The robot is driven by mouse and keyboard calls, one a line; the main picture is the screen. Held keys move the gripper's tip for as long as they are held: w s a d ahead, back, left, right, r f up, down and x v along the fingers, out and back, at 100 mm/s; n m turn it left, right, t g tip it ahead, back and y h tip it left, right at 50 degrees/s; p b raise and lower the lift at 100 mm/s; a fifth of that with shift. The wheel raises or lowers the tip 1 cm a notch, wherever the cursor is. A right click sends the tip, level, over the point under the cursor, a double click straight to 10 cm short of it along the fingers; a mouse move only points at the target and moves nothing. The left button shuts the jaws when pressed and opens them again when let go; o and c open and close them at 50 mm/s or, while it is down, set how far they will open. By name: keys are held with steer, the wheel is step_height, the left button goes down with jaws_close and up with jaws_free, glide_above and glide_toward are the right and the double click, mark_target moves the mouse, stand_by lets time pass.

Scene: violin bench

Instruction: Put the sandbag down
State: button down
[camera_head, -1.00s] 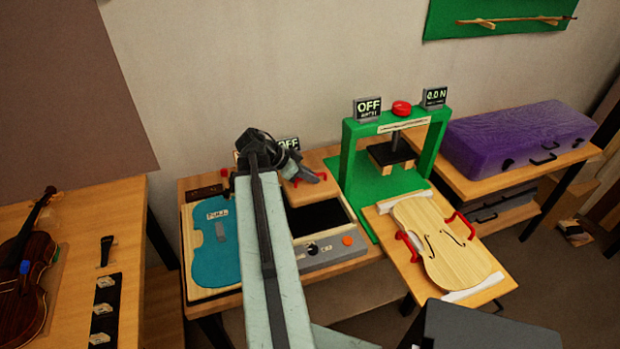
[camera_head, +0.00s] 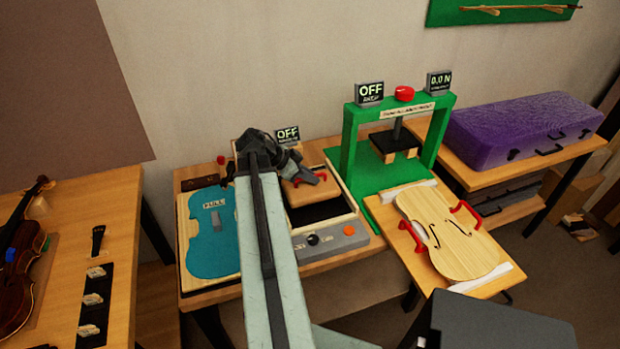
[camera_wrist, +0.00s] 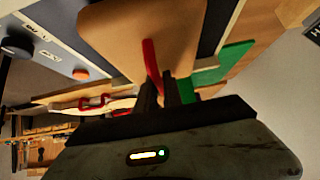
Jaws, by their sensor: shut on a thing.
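The sandbag (camera_head: 305,197) is a tan, flat block with a red handle (camera_head: 321,176). It is over the dark bed (camera_head: 322,213) of the grey-fronted unit in the middle of the bench. My gripper (camera_head: 312,180) is at its top, partly behind my arm. In the wrist view the sandbag (camera_wrist: 125,35) fills the top middle, and my gripper (camera_wrist: 166,92) is shut on its red handle (camera_wrist: 151,68). I cannot tell whether the sandbag's underside touches the bed.
The grey control panel (camera_head: 335,243) has an orange button. A teal violin-shaped plate (camera_head: 208,245) lies left. The green press (camera_head: 349,150) stands close on the right. A violin top (camera_head: 455,250) with red handles lies on a board. A purple case (camera_head: 520,130) is at the far right.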

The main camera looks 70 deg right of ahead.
steer(key=shift+f+b, duration=0.45)
steer(key=c, duration=1.4)
jaws_free()
steer(key=shift+r, duration=0.1)
